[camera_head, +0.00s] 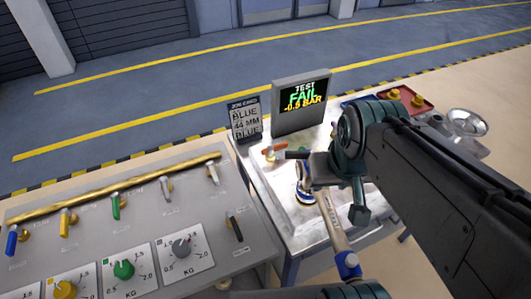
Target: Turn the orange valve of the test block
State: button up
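The orange valve (275,149) shows as a small orange lever on a brassy fitting, on the pale metal table (263,180) in front of the test screen. The test screen (301,101) reads "TEST FAIL -0.5 BAR". My gripper (295,155) is just right of the orange lever, with a dark finger pointing left towards it. I cannot tell whether it touches the lever, or whether the fingers are apart. My arm hides much of the table and whatever is right of the valve.
A sign (244,121) reads "BLUE 44 MM BLUE". A blue-ringed part (304,196) and a pale rod with a blue end (335,225) are below my gripper. A panel (135,215) with coloured levers and dials stands at left. A red tray (408,101) and metal bowl (468,122) are at right.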

aim_at(270, 150)
jog(key=u, duration=0.95)
jog(key=k, duration=1.25)
jog(key=z, duration=0.75)
jog(key=i, duration=0.95)
jog(key=z, duration=0.05)
